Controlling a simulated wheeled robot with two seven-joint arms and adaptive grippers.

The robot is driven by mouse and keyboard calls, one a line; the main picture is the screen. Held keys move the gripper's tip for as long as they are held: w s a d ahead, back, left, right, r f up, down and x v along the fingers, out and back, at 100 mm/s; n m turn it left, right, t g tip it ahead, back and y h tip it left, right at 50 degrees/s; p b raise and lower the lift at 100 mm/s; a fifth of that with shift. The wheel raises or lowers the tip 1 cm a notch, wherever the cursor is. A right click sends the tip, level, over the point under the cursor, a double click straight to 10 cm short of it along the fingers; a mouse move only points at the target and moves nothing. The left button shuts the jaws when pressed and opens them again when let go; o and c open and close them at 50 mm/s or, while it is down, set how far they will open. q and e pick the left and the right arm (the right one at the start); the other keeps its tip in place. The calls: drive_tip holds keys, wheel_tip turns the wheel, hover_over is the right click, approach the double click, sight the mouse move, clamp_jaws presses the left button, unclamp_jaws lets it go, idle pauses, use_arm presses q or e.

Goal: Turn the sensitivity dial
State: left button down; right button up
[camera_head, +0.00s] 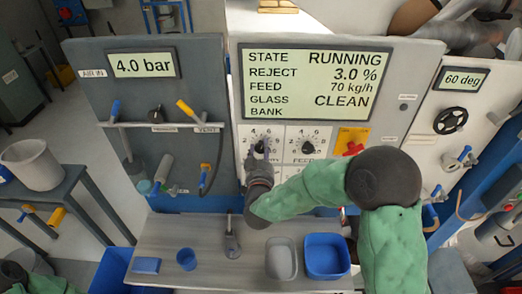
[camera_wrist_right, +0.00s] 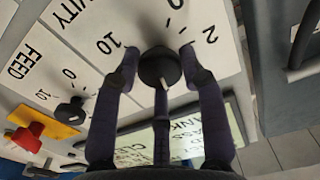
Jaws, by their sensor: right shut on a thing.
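The sensitivity dial (camera_wrist_right: 160,68) is a dark round knob on a white panel with a printed scale, under the large display. In the wrist view the marks 10, 0 and 2 show around it. My right gripper (camera_wrist_right: 161,58) has its fingers on either side of the dial and is shut on it. In the head view my right gripper (camera_head: 260,152) reaches up to the panel and covers part of the dial and scale. The large display (camera_head: 315,80) reads RUNNING, reject 3.0 %, feed 70 kg/h, glass CLEAN. My left gripper is not in view.
The feed dial (camera_head: 307,147) sits just right of the sensitivity dial, with a red knob on a yellow plate (camera_head: 353,138) beyond it. Below, a shelf (camera_head: 200,233) holds a blue cup (camera_head: 186,259), a grey tray (camera_head: 281,258) and a blue tray (camera_head: 327,256).

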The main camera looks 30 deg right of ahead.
drive_tip(key=shift+r+m+b, duration=0.2)
drive_tip(key=shift+m+b, duration=0.1)
drive_tip(key=shift+b, duration=0.35)
drive_tip(key=shift+r, duration=0.1)
drive_tip(key=o, duration=1.1)
drive_tip(key=shift+a, duration=0.1)
drive_tip(key=v, duration=1.2)
